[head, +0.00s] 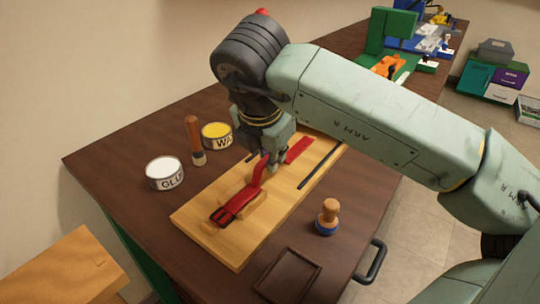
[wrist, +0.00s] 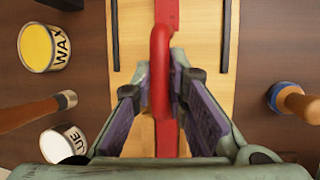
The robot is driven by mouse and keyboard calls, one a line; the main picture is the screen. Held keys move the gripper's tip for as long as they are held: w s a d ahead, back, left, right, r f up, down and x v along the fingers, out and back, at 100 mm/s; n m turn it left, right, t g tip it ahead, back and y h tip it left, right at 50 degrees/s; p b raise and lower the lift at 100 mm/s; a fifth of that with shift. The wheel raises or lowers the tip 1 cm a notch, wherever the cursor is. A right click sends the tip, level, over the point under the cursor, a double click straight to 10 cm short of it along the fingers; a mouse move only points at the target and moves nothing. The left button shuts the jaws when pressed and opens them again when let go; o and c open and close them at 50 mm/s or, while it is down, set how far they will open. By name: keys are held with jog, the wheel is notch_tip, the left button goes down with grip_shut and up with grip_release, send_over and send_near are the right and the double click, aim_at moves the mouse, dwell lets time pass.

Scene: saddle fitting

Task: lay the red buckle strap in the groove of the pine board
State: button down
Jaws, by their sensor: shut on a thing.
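The red buckle strap (head: 257,179) has its dark-framed buckle end (head: 226,213) low near the front of the pine board (head: 232,252). From there it rises to my gripper (head: 268,160). My gripper is shut on the strap, above the board's middle. In the wrist view the raised strap (wrist: 160,65) stands between the two fingers (wrist: 160,100). A flat red length (head: 299,150) lies on the board beyond the gripper and also shows in the wrist view (wrist: 166,12). The groove is not clearly visible; my gripper and the red pieces cover the board's midline.
A glue tin (head: 164,174), a wooden-handled brush (head: 194,140) and a wax tin (head: 216,136) stand left of the board. A wooden-knobbed stamp (head: 327,216) and an empty dark tray (head: 289,276) are on the right. Thin black strips (head: 320,164) lie along the board.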

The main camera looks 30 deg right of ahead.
jog(key=shift+f+b, duration=0.2)
jog(key=shift+b, duration=0.15)
jog(key=c, duration=1.6)
grip_release()
jog(key=shift+r, duration=0.1)
jog(key=p+v, duration=0.5)
jog(key=v, duration=0.7)
jog(key=shift+r, duration=0.15)
